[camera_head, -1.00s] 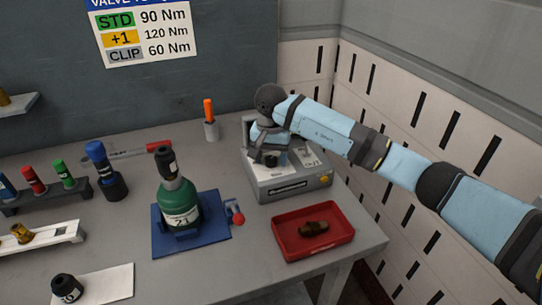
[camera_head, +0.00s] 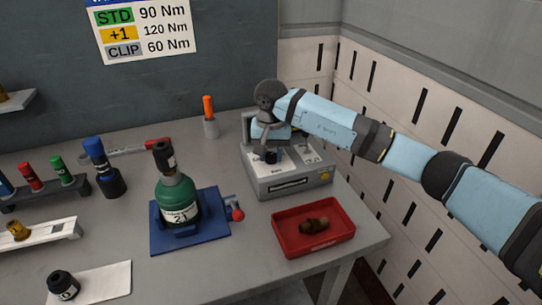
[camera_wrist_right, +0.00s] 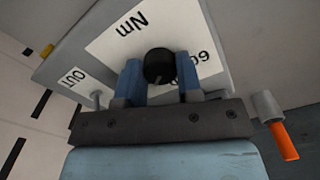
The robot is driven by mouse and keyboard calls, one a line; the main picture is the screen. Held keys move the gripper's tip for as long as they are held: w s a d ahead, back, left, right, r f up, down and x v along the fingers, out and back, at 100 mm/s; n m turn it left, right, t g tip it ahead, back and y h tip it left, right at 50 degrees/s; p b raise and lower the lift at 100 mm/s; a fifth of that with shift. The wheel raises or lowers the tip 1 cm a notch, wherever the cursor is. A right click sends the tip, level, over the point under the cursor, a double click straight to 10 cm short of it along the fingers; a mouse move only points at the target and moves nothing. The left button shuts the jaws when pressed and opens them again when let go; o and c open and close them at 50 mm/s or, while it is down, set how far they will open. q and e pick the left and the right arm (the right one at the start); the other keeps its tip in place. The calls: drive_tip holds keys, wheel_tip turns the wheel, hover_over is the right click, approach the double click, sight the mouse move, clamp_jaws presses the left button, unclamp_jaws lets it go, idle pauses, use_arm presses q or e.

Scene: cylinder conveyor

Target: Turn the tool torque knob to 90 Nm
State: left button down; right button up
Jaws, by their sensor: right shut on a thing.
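The torque knob (camera_wrist_right: 158,66) is a black round knob on the grey tool box (camera_head: 290,185). In the right wrist view it sits between the two blue fingers of my right gripper (camera_wrist_right: 160,77), which is shut on it. The white plate (camera_wrist_right: 120,45) around it reads "Nm" upside down, with part of a number at the right; the fingers cover other markings. I cannot tell the knob's setting. In the head view my right gripper (camera_head: 271,143) points down at the box, and the dark knob shows below it. My left gripper is not in view.
A red tray (camera_head: 314,246) with a brass part stands in front of the box. A green cylinder (camera_head: 176,195) stands on a blue base to the left. An orange-handled tool (camera_head: 209,108) stands behind. The wall sign (camera_head: 145,28) lists STD 90 Nm, +1 120 Nm, CLIP 60 Nm.

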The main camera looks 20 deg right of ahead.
sight(271, 155)
drive_tip(key=n+b, duration=0.3)
drive_tip(key=shift+f+n, duration=0.15)
drive_tip(key=shift+n, duration=0.15)
drive_tip(key=n+b, duration=0.2)
drive_tip(key=shift+n, duration=0.3)
drive_tip(key=n+b, duration=0.1)
drive_tip(key=n, duration=0.2)
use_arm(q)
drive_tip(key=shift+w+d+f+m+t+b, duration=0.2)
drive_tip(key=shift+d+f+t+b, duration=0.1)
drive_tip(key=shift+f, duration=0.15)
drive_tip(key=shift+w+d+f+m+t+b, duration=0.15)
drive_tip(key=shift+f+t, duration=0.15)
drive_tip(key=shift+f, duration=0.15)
use_arm(e)
drive_tip(key=shift+r+n, duration=0.2)
drive_tip(key=shift+n, duration=0.5)
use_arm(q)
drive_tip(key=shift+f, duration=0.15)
use_arm(e)
drive_tip(key=o, duration=0.9)
use_arm(q)
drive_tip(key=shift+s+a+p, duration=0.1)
drive_tip(key=shift+p, duration=0.45)
use_arm(e)
wheel_tip(271, 155, up, 14)
drive_tip(key=shift+f, duration=0.1)
